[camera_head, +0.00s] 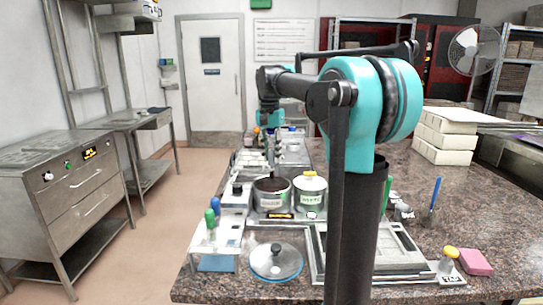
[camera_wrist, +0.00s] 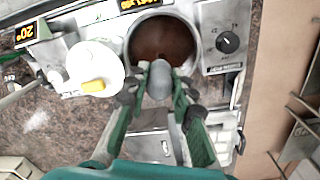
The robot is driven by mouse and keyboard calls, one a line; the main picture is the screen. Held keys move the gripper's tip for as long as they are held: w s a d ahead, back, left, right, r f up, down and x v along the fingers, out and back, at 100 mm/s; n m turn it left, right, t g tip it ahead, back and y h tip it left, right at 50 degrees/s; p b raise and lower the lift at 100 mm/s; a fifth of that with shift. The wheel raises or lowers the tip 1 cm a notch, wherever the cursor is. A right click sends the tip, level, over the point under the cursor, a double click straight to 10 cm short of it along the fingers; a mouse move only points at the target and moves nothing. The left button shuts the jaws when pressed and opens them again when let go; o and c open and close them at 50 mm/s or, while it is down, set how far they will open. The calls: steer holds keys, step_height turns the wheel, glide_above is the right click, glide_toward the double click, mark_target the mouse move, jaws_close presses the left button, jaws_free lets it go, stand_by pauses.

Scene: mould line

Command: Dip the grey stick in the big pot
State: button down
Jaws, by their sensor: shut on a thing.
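The big pot (camera_wrist: 192,57) is a round metal pot with brown contents in the wrist view. It also shows in the head view (camera_head: 272,198), left of a white pot (camera_head: 310,198) with a yellow knob. My gripper (camera_wrist: 160,76) is shut on the grey stick (camera_wrist: 159,88), which I see nearly end-on between the green fingers. The stick overlaps the pot's lower rim in the wrist view. I cannot tell its height over the pot.
The white pot (camera_wrist: 95,60) stands close beside the big pot. A control box with a black knob (camera_wrist: 228,42) is on its other side. A rack with green and blue handles (camera_head: 228,226) and a lidded pan (camera_head: 276,262) stand nearer on the counter.

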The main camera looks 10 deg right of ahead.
steer(key=shift+r, duration=1.9)
